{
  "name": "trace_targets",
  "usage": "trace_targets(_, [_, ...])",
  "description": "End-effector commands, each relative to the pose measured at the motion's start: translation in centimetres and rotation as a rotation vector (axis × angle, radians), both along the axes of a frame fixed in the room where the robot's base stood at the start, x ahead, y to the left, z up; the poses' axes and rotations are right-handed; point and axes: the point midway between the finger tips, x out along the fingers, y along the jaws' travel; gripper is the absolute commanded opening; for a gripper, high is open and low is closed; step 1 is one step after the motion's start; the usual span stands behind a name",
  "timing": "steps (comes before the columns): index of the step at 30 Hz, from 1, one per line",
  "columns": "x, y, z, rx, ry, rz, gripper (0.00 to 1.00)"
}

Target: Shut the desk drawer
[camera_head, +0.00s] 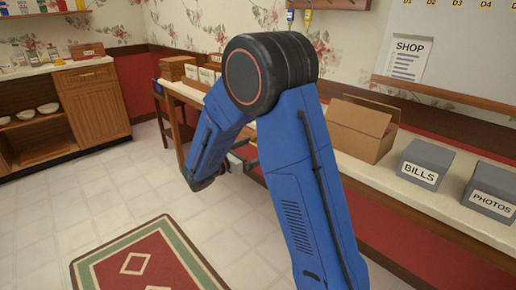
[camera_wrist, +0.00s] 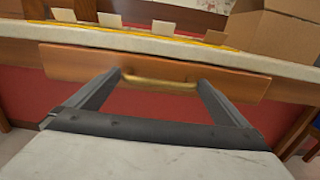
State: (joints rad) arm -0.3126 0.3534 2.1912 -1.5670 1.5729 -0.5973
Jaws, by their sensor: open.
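The desk drawer (camera_wrist: 85,66) shows in the wrist view as a wooden front just under the pale desk top. A brass bar handle (camera_wrist: 160,84) is fixed at its middle. How far the drawer stands out from the desk is hard to tell from this angle. My gripper (camera_wrist: 159,79) is open, with one finger near each end of the handle and nothing held. Whether the fingers touch the handle or drawer front is unclear. In the head view my blue arm hides the drawer and most of my gripper.
The long desk (camera_head: 408,195) runs along the wall. On it stand an open cardboard box (camera_head: 358,132), a grey BILLS box (camera_head: 418,168) and a grey PHOTOS box (camera_head: 492,192). A red rug (camera_head: 150,262) lies on the tiled floor. A wooden cabinet (camera_head: 95,105) stands at left.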

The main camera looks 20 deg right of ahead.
Motion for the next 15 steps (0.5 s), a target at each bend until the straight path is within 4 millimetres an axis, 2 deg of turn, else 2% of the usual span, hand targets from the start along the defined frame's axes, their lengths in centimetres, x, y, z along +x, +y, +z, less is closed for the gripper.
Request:
trace_targets(5, [0.32, -1.06, -0.01, 0.001, 0.000, 0.000, 1.00])
trace_targets(14, [0.38, -1.22, 0.00, 0.000, 0.000, 0.000, 1.00])
trace_targets(15, [0.38, -1.22, 0.00, 0.000, 0.000, 0.000, 0.95])
